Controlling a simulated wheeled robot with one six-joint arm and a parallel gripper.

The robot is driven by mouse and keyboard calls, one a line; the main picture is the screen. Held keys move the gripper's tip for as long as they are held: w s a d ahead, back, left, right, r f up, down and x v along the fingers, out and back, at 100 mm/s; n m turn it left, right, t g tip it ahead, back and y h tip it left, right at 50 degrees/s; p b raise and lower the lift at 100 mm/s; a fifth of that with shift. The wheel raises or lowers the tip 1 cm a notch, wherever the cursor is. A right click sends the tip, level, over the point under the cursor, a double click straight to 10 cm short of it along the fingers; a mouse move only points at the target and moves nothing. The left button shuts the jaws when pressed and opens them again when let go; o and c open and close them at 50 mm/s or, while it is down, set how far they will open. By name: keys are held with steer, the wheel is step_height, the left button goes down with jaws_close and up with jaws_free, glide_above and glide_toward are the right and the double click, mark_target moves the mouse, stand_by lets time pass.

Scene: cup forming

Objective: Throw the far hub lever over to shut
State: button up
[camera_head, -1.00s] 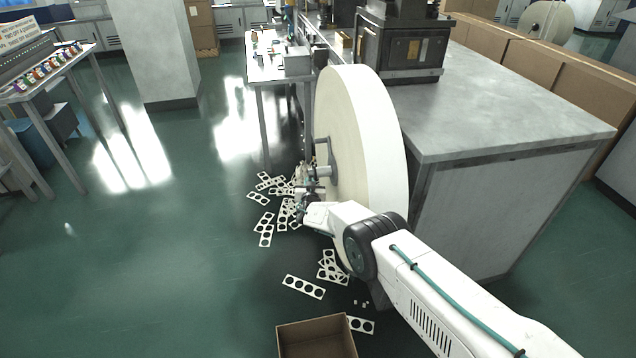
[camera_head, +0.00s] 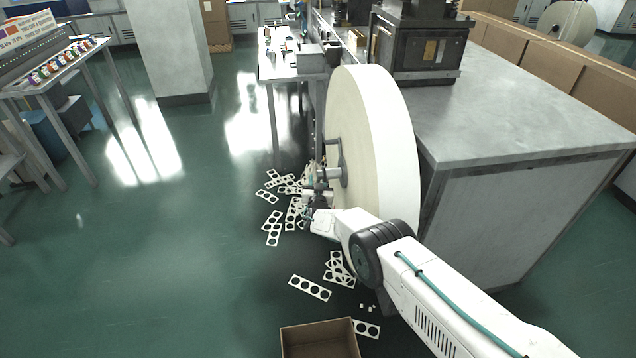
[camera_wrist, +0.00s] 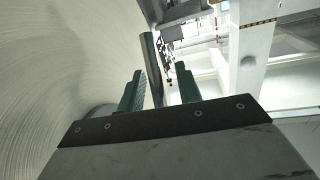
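A large cream paper reel (camera_head: 385,150) stands on edge against the grey machine bench. A dark grey hub lever (camera_head: 339,160) shows at the reel's left face, beside a pale hub stub. My gripper (camera_head: 318,192) is at the hub, just below and left of the lever; its fingers are small and partly lost there. In the wrist view my gripper (camera_wrist: 159,72) has its two green fingers apart. A dark bar, seemingly the lever (camera_wrist: 151,65), stands in the gap, closer to the left finger. I cannot tell whether it touches. The reel face (camera_wrist: 60,70) fills the left side.
Punched card strips (camera_head: 310,287) litter the floor under the reel. An open cardboard box (camera_head: 318,326) stands at the bottom. The grey bench (camera_head: 520,110) blocks the right, and a small table (camera_head: 280,68) stands behind the reel. Green floor at left is clear.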

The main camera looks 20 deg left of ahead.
steer(key=shift+d, duration=0.15)
steer(key=shift+s, duration=0.55)
steer(key=v, duration=0.6)
steer(key=shift+s+d, duration=0.15)
steer(key=shift+s, duration=0.15)
